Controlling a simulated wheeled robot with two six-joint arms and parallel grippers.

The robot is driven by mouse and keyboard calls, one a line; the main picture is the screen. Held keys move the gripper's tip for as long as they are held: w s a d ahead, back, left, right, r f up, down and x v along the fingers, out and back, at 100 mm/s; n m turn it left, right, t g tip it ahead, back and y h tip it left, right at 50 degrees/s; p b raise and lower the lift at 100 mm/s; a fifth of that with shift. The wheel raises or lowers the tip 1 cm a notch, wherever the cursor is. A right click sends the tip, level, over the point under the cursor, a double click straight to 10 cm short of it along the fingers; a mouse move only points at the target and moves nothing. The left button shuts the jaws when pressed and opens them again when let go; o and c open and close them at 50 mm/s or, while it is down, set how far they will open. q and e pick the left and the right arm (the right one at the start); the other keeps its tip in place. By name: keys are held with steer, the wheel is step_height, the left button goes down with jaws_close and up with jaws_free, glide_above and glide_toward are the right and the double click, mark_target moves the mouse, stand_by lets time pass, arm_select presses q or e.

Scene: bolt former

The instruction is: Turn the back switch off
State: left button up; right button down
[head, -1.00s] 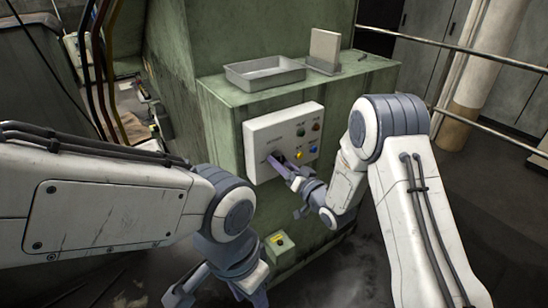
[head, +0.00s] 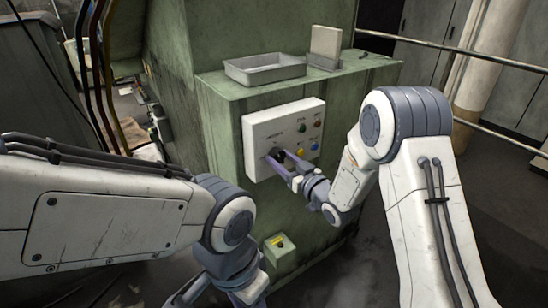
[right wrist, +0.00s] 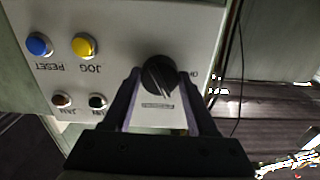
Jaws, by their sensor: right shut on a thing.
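A black rotary switch (right wrist: 159,74) sits on a pale control panel (head: 254,133) on the green machine. In the right wrist view the panel's lettering is upside down, and a partly hidden label beside the knob begins with "O". My right gripper (right wrist: 158,80) has one finger on each side of the knob and is shut on it. In the head view the right gripper (head: 280,160) reaches the panel's lower left, where its fingers partly hide the knob. My left gripper (head: 222,291) hangs low, cut by the bottom edge, and its jaws are unclear.
Blue (right wrist: 39,44) and yellow (right wrist: 85,45) buttons sit beside the knob, with more small buttons on the panel. A grey tray (head: 264,70) stands on the machine top. A railing runs at right.

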steer(key=n+b, duration=0.1)
steer(key=n, duration=0.1)
steer(key=n+b, duration=0.1)
steer(key=b, duration=0.1)
steer(key=shift+f+n, duration=0.2)
steer(key=shift+n, duration=0.2)
steer(key=shift+r+n+b, duration=0.15)
steer(key=shift+n+b, duration=0.65)
steer(key=shift+c, duration=1.2)
jaws_free()
steer(key=shift+s+d, duration=0.1)
steer(key=shift+s, duration=0.05)
steer(key=b+v, duration=0.1)
steer(key=v, duration=0.6)
steer(key=shift+s+d+b, duration=0.25)
steer(key=shift+s+b, duration=0.05)
steer(key=shift+b, duration=0.05)
